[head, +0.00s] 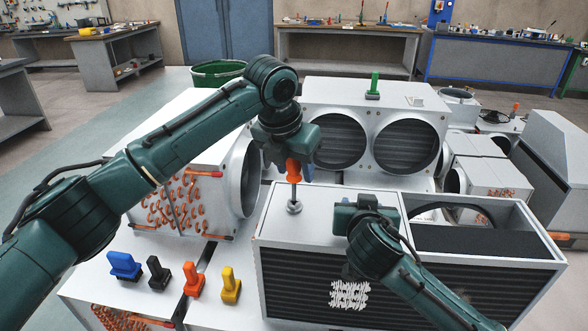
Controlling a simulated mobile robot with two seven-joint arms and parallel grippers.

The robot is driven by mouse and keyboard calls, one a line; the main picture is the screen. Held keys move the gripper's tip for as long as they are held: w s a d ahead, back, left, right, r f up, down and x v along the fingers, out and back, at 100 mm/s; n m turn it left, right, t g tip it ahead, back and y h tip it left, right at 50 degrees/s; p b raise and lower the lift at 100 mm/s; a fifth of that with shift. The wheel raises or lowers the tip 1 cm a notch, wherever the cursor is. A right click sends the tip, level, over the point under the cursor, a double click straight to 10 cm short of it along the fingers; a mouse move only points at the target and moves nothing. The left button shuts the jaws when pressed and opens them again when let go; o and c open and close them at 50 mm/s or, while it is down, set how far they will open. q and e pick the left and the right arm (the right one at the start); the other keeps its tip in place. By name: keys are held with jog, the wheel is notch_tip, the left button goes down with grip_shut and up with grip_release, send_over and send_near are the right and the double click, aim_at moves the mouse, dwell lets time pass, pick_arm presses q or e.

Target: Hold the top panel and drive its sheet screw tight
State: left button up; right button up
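The white top panel (320,208) lies over the left part of a box-shaped unit (410,278) with dark finned sides. My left gripper (291,160) is shut on the orange handle of a screwdriver (293,172), above the panel. The screwdriver stands upright, its shaft pointing down to a small round grey piece (293,207) on the panel. The sheet screw itself is too small to tell apart there. My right gripper (362,204) is low at the panel's right part, seen from behind. Its fingers are hidden, so contact with the panel cannot be told.
The unit's right part is open, with a dark interior (465,238). Blue (124,266), black (158,273), orange (194,280) and yellow (230,286) tools stand at front left. A coil unit with a round duct (180,165) and a twin-fan unit (372,98) stand behind.

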pick_arm(q)
jog(key=shift+o, duration=0.5)
jog(key=shift+r, duration=0.15)
jog(key=v, duration=0.6)
jog(key=shift+r, duration=0.4)
jog(key=shift+s+a, duration=0.1)
jog(key=shift+s, duration=0.05)
pick_arm(e)
jog(key=o, duration=1.5)
jog(key=shift+o, duration=0.6)
jog(key=o, duration=0.5)
